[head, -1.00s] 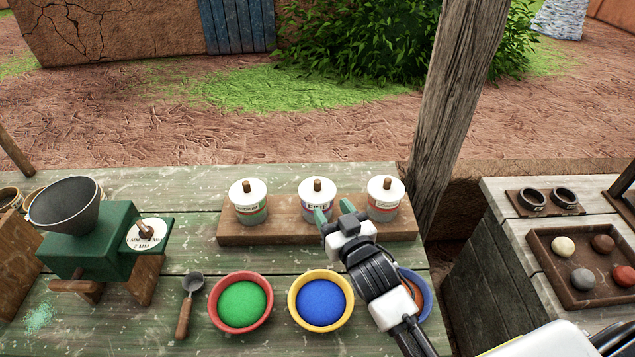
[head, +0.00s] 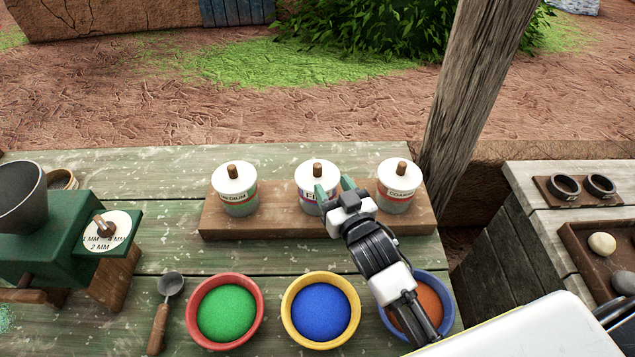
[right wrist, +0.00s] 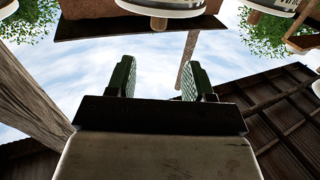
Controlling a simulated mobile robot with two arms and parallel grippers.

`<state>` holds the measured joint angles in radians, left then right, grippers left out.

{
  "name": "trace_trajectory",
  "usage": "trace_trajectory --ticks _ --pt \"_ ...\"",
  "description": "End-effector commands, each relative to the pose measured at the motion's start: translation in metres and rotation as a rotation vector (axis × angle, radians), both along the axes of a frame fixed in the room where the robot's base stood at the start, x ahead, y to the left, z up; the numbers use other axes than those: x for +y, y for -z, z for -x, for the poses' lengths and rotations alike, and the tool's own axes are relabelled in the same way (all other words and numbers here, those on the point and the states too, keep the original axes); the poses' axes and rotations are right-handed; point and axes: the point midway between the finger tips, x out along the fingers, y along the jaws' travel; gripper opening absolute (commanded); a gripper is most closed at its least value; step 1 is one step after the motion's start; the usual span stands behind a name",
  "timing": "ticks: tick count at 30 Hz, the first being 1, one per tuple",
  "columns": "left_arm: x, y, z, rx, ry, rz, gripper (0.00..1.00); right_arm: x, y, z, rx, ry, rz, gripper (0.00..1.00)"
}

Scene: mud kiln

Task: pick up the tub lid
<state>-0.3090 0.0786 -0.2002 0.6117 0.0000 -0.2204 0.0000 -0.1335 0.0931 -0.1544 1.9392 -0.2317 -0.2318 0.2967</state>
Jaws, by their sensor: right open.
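Three tubs with white lids and wooden knobs stand on a wooden board (head: 290,226). They are the medium tub (head: 240,203), the middle tub, whose label is partly hidden (head: 307,201), and the coarse tub (head: 396,200). The middle tub's lid (head: 312,175) sits on its tub. My right gripper (head: 333,186) is open and empty, its green fingers at the right front of the middle tub. In the right wrist view, the open fingers (right wrist: 160,80) have sky between them, and a lid with a knob (right wrist: 159,22) shows upside down at the top. My left gripper is out of view.
Bowls of green (head: 226,314), blue (head: 320,311) and orange powder (head: 433,303) stand in front; my right arm covers part of the orange one. A scoop (head: 163,312) and a green grinder (head: 60,240) are at left. A post (head: 477,90) rises behind the table's right end.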

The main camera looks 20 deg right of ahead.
Motion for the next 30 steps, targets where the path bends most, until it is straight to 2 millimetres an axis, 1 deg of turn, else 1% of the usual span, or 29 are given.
trace_trajectory --ticks 1,4,9,12,20,25,27,30 --pt "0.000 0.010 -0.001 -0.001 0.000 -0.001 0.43 0.000 0.010 0.000 0.000 0.000 0.000 0.52" --pt "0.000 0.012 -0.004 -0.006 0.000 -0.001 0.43 0.000 0.012 -0.004 -0.001 0.000 0.000 0.52" --pt "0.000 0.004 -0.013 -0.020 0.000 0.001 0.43 0.003 0.009 -0.029 -0.002 0.001 0.000 0.52" --pt "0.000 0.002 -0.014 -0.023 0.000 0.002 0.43 0.005 0.010 -0.044 -0.002 0.000 0.000 0.52" --pt "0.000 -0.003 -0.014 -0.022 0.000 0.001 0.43 0.006 0.010 -0.064 0.000 0.000 0.001 0.52" --pt "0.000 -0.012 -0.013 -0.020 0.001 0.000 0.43 0.007 0.009 -0.087 0.000 0.001 0.000 0.52" --pt "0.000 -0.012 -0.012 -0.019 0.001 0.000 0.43 0.008 0.011 -0.096 -0.001 0.000 0.000 0.52" --pt "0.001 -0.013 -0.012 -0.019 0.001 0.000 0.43 0.009 0.012 -0.105 0.000 0.000 0.000 0.52"
